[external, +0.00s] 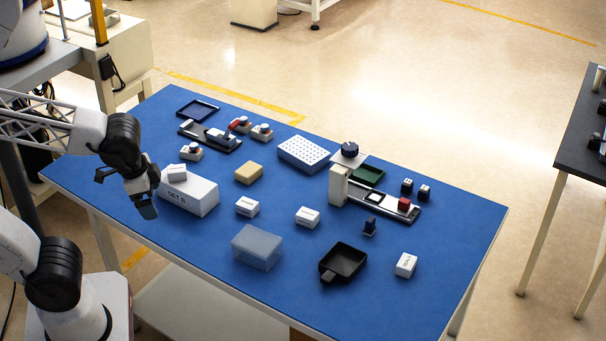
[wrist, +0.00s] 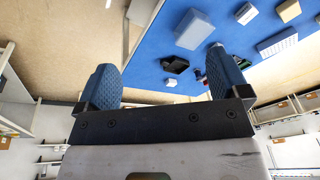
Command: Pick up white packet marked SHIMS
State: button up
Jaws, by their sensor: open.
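Several small white packets lie on the blue table. One packet (external: 405,265) is at the front right, with dark lettering too small to read surely. Two others, a left packet (external: 247,207) and a middle packet (external: 307,217), also carry print I cannot read. Another white packet (external: 177,172) rests on the white SET B box (external: 190,196). I cannot tell which is marked SHIMS. My gripper (external: 126,192) is open and empty, at the table's left edge beside the SET B box. In the wrist view its fingers (wrist: 163,82) are wide apart, with a small white packet (wrist: 171,82) far beyond.
A translucent grey box (external: 257,247) and a black pan (external: 344,262) stand along the front. A tan block (external: 248,173), a perforated white box (external: 304,153) and a fixture with a post (external: 339,186) stand farther back. Bare blue table lies between them.

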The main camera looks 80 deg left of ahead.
jog(key=w+a+f+m+y, duration=0.5)
jog(key=w+a, duration=0.1)
jog(key=a, duration=0.4)
jog(key=w+a+f+m+y, duration=0.4)
jog(key=w+a+f+m, duration=0.15)
jog(key=a, duration=0.35)
jog(key=w+a+f+m+t+y, duration=0.2)
jog(key=w+a+f+m+t, duration=0.15)
jog(key=w+f+m, duration=0.3)
jog(key=m+t+h, duration=0.1)
jog(key=m+t, duration=0.2)
jog(key=m, duration=0.5)
send_near(248, 202)
jog(key=x, duration=0.3)
jog(key=shift+w+a+r, duration=0.1)
jog(key=shift+a+r, duration=0.05)
jog(key=shift+r, duration=0.05)
jog(key=shift+x, duration=1.25)
jog(key=shift+f+x, duration=0.15)
jog(key=shift+x, duration=1.15)
jog(key=shift+f+x, duration=0.1)
jog(key=shift+x, duration=1.2)
